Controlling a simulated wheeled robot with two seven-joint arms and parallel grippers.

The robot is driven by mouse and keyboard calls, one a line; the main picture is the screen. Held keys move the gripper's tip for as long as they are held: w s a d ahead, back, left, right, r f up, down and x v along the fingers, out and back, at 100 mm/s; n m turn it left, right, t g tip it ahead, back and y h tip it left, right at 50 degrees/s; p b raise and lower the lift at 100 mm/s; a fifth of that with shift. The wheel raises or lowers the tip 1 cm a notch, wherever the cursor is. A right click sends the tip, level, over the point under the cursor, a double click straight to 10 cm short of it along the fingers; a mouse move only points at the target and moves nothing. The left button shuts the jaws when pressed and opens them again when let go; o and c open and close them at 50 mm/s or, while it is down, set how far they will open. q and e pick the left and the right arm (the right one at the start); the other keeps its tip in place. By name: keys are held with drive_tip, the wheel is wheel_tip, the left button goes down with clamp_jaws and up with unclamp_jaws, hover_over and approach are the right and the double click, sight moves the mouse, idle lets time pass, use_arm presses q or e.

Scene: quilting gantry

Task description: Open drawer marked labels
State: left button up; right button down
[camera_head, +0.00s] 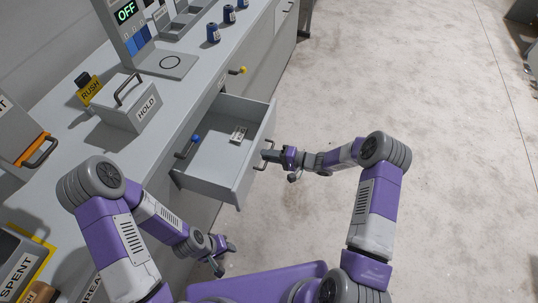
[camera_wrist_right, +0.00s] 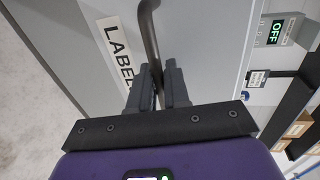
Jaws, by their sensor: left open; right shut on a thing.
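The grey drawer (camera_head: 247,178) stands pulled out from the bench front, and its inside shows in the head view. In the right wrist view its front carries a white label reading "LABEL" (camera_wrist_right: 115,48), the end cut off by my gripper. My right gripper (camera_head: 275,156) is shut on the drawer's curved metal handle (camera_head: 264,160). In the right wrist view the handle bar (camera_wrist_right: 149,32) runs between the two fingers (camera_wrist_right: 158,82). My left gripper (camera_head: 221,254) is open and empty, low in front of the bench and apart from the drawer.
A small pale item (camera_head: 239,133) lies inside the drawer; a blue knob (camera_head: 195,139) is at its left. The bench top holds a HOLD box (camera_head: 128,103), a RUSH sign (camera_head: 90,88) and blue spools (camera_head: 214,33). The floor (camera_head: 440,120) at right is clear.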

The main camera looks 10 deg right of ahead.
drive_tip(key=c, duration=1.4)
unclamp_jaws()
drive_tip(key=shift+o, duration=0.2)
drive_tip(key=p+v, duration=0.1)
drive_tip(key=v, duration=0.6)
drive_tip(key=shift+d+p, duration=0.3)
drive_tip(key=shift+p, duration=0.05)
drive_tip(key=shift+s, duration=0.15)
